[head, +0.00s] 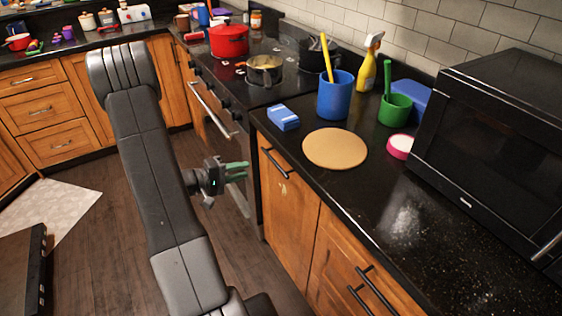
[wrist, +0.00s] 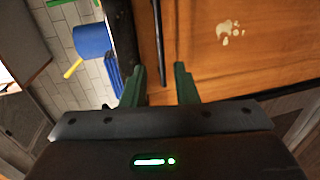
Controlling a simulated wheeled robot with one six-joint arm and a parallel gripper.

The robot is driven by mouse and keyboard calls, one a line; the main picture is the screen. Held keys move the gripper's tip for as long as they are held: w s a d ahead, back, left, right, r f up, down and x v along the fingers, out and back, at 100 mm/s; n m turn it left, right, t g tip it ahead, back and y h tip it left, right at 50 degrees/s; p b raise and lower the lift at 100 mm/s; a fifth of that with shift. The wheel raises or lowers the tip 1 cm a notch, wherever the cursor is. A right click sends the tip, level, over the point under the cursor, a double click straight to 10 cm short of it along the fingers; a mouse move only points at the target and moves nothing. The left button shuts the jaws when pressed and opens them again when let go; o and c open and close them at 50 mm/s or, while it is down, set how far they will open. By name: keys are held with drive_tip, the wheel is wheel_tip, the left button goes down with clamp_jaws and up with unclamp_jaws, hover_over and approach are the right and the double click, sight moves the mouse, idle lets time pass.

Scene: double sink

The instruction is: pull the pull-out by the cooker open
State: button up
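The pull-out by the cooker (head: 289,210) is a wooden front just right of the cooker, and it looks shut. It bears a pale paw mark, which also shows on the front in the wrist view (wrist: 270,45). Its dark bar handle (head: 275,164) runs along the top of the front. My gripper (head: 246,172) has green fingers, is open and empty, and is left of the handle in the head view. In the wrist view the handle (wrist: 158,35) lies between the lines of my two fingertips (wrist: 160,72). I cannot tell whether the fingers reach around it.
The cooker (head: 215,105) with its long oven handle (head: 208,107) stands left of the pull-out. The dark counter (head: 405,220) above holds a blue crock (head: 335,97), a round board (head: 335,149) and a microwave (head: 500,150). Floor (head: 110,230) is free on the left.

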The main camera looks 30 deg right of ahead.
sight(275, 162)
drive_tip(key=p+x, duration=0.2)
drive_tip(key=x, duration=1)
drive_tip(key=shift+d+f, duration=0.1)
drive_tip(key=shift+d, duration=0.2)
clamp_jaws()
